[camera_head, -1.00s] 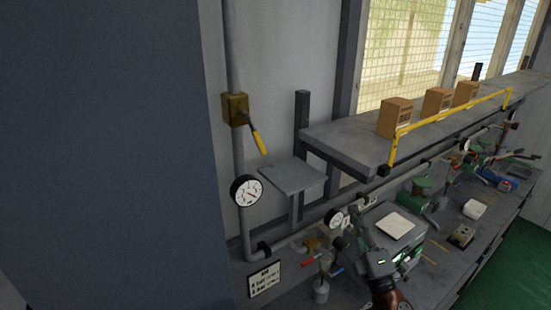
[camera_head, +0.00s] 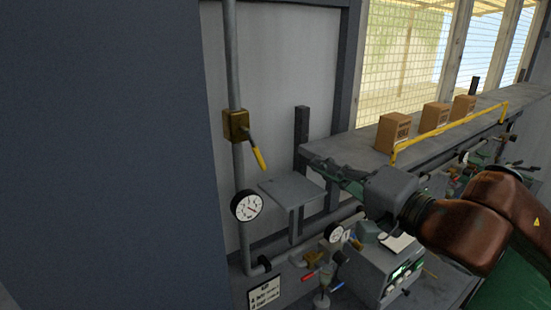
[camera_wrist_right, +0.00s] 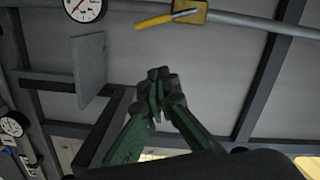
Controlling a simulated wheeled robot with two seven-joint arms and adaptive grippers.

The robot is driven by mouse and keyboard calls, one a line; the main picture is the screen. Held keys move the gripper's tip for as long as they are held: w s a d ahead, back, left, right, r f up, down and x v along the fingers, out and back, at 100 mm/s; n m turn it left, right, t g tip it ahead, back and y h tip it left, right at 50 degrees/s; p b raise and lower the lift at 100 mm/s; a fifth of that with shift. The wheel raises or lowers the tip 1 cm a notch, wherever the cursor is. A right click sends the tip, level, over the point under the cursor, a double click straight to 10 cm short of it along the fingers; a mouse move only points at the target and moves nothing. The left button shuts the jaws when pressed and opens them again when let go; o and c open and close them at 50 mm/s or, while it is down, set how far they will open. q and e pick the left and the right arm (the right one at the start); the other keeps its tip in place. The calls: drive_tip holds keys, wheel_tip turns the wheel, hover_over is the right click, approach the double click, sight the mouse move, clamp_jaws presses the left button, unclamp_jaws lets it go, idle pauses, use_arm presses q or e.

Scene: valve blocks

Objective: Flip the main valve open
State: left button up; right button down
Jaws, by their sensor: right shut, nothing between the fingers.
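The main valve (camera_head: 236,125) is a brass-coloured block on the vertical grey pipe at the left, with a yellow lever (camera_head: 257,153) slanting down to the right. In the right wrist view the valve block (camera_wrist_right: 190,12) and its yellow lever (camera_wrist_right: 154,22) lie near the top edge, beyond the fingertips. My right gripper (camera_head: 318,163) reaches in from the right, left of the shelf boxes and above the small grey plate. It is shut and empty, with its green fingers together in the right wrist view (camera_wrist_right: 158,85). It is apart from the lever. My left gripper is not in view.
A round gauge (camera_head: 247,205) sits low on the pipe, and a small grey bracket plate (camera_head: 291,189) juts out beside it. A long shelf (camera_head: 350,150) with cardboard boxes (camera_head: 392,132) and a yellow rail runs right. The bench below holds small valves and a grey device (camera_head: 385,268).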

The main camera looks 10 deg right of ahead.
sight(253, 149)
drive_tip(key=w+a+f+p, duration=0.1)
drive_tip(key=w+a+p, duration=0.5)
drive_tip(key=w+a, duration=0.1)
drive_tip(key=shift+w+a+f, duration=0.3)
drive_tip(key=shift+w+a, duration=0.1)
drive_tip(key=shift+w, duration=0.35)
